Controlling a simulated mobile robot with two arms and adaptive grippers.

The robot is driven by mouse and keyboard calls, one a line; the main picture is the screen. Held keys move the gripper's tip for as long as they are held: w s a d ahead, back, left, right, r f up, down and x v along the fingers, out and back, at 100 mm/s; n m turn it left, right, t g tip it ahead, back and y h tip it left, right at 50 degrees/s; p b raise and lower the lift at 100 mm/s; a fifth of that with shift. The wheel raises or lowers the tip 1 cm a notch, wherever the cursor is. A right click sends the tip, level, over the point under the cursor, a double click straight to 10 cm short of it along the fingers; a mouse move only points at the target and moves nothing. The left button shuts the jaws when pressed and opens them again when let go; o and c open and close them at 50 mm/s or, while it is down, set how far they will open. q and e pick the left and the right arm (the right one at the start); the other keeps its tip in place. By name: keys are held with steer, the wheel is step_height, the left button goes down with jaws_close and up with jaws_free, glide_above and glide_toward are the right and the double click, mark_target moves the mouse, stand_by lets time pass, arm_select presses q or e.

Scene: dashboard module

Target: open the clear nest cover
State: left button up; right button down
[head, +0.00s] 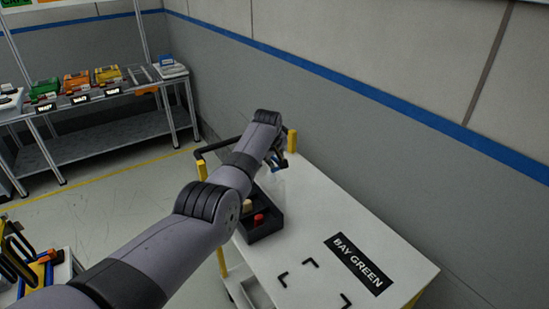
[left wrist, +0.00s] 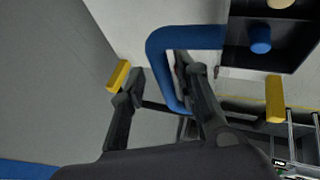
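My left gripper (head: 278,158) is over the far end of the white cart, at the end of my grey arm. In the left wrist view the two dark fingers (left wrist: 160,75) stand apart. A thick blue U-shaped handle (left wrist: 158,48) lies between and across them, with the right finger seen inside its loop. I cannot tell whether the fingers touch it. A clear cover (head: 281,182) shows only faintly below the gripper, and its edges are hard to make out. My right gripper is in neither view.
The white cart top (head: 330,215) holds a black tray (head: 268,232) with a red knob (head: 259,219), partly behind my arm, and a BAY GREEN label (head: 358,264). A yellow post (head: 292,141) and black rail stand at its far end. The wall is close on the right.

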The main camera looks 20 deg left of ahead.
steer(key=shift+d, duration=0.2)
arm_select(q)
steer(key=shift+v, duration=0.75)
steer(key=a+v, duration=0.1)
steer(key=v, duration=0.9)
steer(key=shift+s+d+r, duration=0.15)
steer(key=shift+d+r, duration=0.1)
steer(key=shift+d, duration=0.2)
